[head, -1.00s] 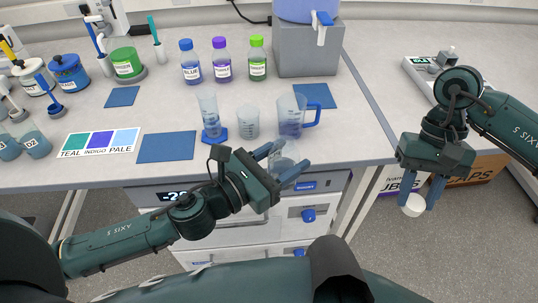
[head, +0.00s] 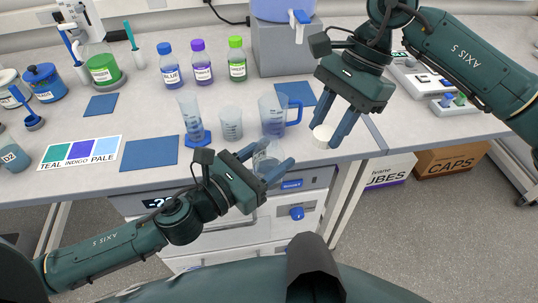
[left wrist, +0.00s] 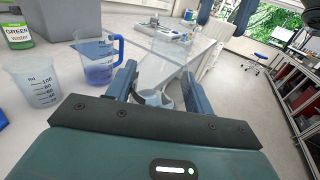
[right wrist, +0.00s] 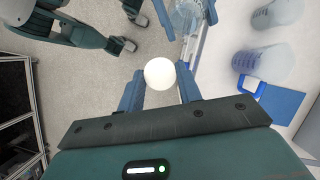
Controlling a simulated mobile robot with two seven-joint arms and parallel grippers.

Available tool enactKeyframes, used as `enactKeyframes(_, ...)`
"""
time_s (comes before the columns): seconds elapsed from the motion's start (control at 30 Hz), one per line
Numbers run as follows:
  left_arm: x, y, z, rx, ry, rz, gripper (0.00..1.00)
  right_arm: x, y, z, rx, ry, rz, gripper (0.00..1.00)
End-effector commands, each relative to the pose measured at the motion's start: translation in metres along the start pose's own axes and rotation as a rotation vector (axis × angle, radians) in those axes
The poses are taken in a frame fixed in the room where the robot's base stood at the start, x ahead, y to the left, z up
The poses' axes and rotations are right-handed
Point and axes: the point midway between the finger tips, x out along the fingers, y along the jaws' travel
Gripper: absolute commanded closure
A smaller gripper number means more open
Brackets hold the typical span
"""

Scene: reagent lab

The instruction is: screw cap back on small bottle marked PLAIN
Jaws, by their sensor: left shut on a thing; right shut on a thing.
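My left gripper (head: 268,165) is shut on a small clear bottle (head: 266,155), held in front of the bench edge. The bottle also shows between the fingers in the left wrist view (left wrist: 158,97). No marking on it can be read. My right gripper (head: 328,124) is shut on a round white cap (head: 323,133), to the right of the bottle and a little higher in the head view. The cap also shows between the fingertips in the right wrist view (right wrist: 160,74). Cap and bottle are apart.
A blue-handled jug (head: 272,112), a beaker (head: 231,124) and a cylinder on a blue base (head: 192,120) stand on the bench near the bottle. Reagent bottles marked BLUE (head: 170,68) and GREEN (head: 237,62) stand behind. A CAPS box (head: 450,160) is on the floor.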

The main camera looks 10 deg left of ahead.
Motion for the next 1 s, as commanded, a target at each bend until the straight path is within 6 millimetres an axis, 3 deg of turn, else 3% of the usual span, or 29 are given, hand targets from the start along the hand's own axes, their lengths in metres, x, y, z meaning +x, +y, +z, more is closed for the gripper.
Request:
enactKeyframes(0.03, 0.0, 0.0, 0.001, 0.0, -0.001, 0.0, 0.89, -0.007, -0.011, 0.017, 0.065, 0.002, -0.035, 0.86)
enactKeyframes(0.2, 0.0, 0.0, 0.001, 0.0, -0.001, 0.0, 0.89, -0.023, -0.034, 0.061, 0.289, 0.002, -0.126, 0.86)
enactKeyframes(0.4, 0.0, 0.0, 0.001, 0.0, -0.001, 0.0, 0.89, -0.032, -0.047, 0.091, 0.444, 0.003, -0.186, 0.86)
enactKeyframes(1.0, 0.0, 0.0, 0.001, 0.0, -0.001, 0.0, 0.89, -0.03, -0.05, 0.096, 0.488, 0.002, -0.2, 0.86)
